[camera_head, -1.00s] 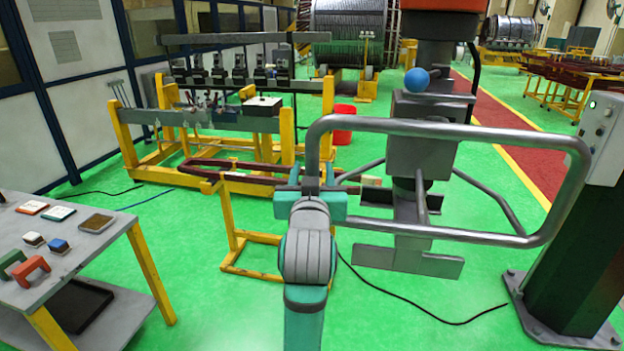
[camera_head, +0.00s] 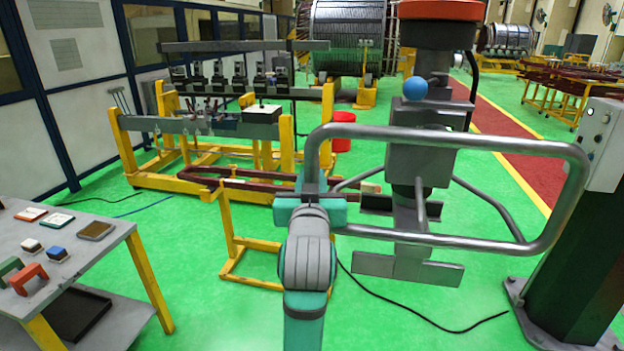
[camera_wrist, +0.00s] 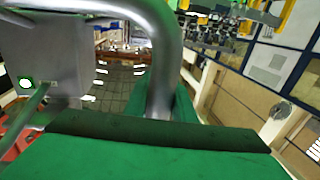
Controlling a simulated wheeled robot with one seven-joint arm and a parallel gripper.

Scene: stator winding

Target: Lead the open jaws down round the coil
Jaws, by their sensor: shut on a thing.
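My teal gripper (camera_head: 310,208) is shut on the left side of a grey tube handle frame (camera_head: 450,134). In the wrist view the handle tube (camera_wrist: 165,60) stands between my green jaw pads (camera_wrist: 150,150). The handle belongs to a hanging lifting tool (camera_head: 420,155) with a blue ball (camera_head: 415,88). Its lower end carries a dark channel-like piece and a flat plate (camera_head: 407,268). The long dark red coil (camera_head: 230,182) lies on yellow stands, behind and left of the tool. My gripper hides part of the coil.
A yellow rack with grey clamps (camera_head: 220,120) stands behind the coil. A grey workbench (camera_head: 90,262) with small blocks is at the left. A dark pillar with a control box (camera_head: 600,140) is at the right. A black cable (camera_head: 420,312) lies on the green floor.

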